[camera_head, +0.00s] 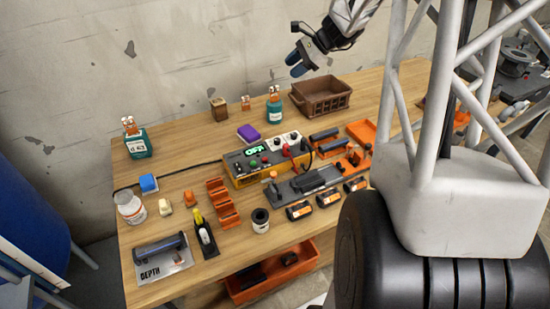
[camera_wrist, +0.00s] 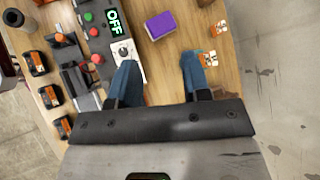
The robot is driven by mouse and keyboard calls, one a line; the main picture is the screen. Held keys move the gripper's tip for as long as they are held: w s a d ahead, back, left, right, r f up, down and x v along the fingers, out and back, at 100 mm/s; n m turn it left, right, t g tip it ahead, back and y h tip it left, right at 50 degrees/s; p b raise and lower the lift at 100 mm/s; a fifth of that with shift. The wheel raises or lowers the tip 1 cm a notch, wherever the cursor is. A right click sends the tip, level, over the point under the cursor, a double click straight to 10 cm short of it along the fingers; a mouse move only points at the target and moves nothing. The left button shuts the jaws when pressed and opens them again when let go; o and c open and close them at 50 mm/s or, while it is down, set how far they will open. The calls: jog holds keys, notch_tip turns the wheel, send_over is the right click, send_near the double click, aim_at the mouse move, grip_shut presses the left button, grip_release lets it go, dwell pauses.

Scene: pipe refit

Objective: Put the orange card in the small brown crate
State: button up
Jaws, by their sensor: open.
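The brown crate (camera_head: 320,107) stands at the back of the table, open-topped, with slatted sides; it looks empty. I cannot surely tell which thing is the orange card. A small orange piece with white marks (camera_head: 245,103) stands at the back, left of the teal bottle (camera_head: 274,108); it also appears in the wrist view (camera_wrist: 220,28). A flat orange tray-like piece (camera_head: 362,131) lies in front of the crate. My gripper (camera_head: 296,64) is open and empty, high above the back of the table. Its blue fingers (camera_wrist: 160,78) are spread over bare wood in the wrist view.
A control box (camera_head: 262,164) reading OFF sits mid-table, with a purple block (camera_head: 248,133) behind it. A small brown box (camera_head: 218,108) and another teal bottle (camera_head: 137,143) stand left. Several tools and orange parts crowd the front. Bare wood shows around the purple block.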

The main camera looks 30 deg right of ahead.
jog(key=s+a+r+n+g+h, duration=0.4)
jog(key=s+a+n, duration=0.4)
jog(key=s+a, duration=0.8)
jog(key=s+a+n+t+h, duration=0.1)
jog(key=s+a+n, duration=0.3)
jog(key=s, duration=0.6)
jog(key=s+a+n+t+h, duration=0.1)
jog(key=s+a+n+h, duration=0.2)
jog(key=s+n, duration=0.3)
jog(key=s+a, duration=0.1)
jog(key=s, duration=0.3)
jog(key=shift+s+a+f+h, duration=0.25)
jog(key=shift+a+f+h, duration=0.05)
jog(key=shift+a+f, duration=0.05)
